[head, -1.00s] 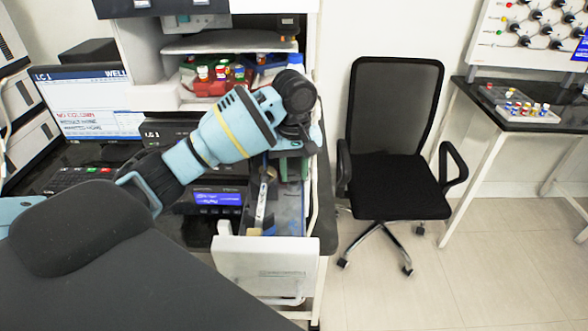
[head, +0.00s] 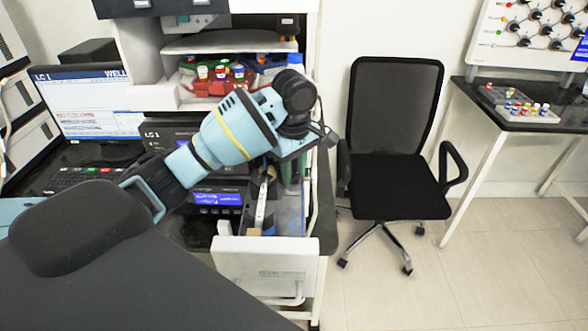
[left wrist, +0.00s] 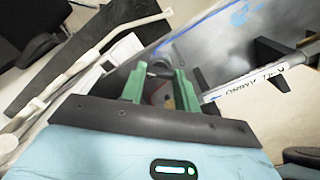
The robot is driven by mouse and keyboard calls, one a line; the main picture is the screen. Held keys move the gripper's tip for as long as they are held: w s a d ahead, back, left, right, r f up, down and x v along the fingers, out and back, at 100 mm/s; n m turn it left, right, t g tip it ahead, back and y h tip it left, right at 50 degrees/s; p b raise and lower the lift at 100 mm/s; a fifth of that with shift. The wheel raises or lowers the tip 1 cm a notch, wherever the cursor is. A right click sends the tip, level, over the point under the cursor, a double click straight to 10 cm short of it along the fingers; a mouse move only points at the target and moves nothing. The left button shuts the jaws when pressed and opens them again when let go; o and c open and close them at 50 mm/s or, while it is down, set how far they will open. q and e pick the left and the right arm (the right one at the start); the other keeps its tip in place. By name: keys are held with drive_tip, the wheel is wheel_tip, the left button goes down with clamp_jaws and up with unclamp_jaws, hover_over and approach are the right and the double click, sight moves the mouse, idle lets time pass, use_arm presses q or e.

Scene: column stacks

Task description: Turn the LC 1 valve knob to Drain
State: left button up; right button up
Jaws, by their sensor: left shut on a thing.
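My left gripper (head: 290,178) reaches down over the open bay at the right end of the LC 1 instrument. In the left wrist view its two green fingers (left wrist: 160,88) are shut on a small dark piece (left wrist: 158,72), which looks like the valve knob. The fingers and arm hide most of it, and no position marks, such as Drain, can be read. The LC 1 unit (head: 152,136) stands on the bench, with a lit blue display (head: 217,199) on its lower module. My right gripper is not in view.
A labelled white tube (left wrist: 255,84) lies close to the fingers. A white front panel (head: 265,265) closes the near side of the bay. A monitor headed LC 1 (head: 95,100) stands at left. A black chair (head: 395,130) and a side table (head: 540,120) are at right.

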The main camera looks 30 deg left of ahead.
sight(293, 175)
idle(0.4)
use_arm(q)
drive_tip(key=o, duration=1)
drive_tip(key=shift+r, duration=3.95)
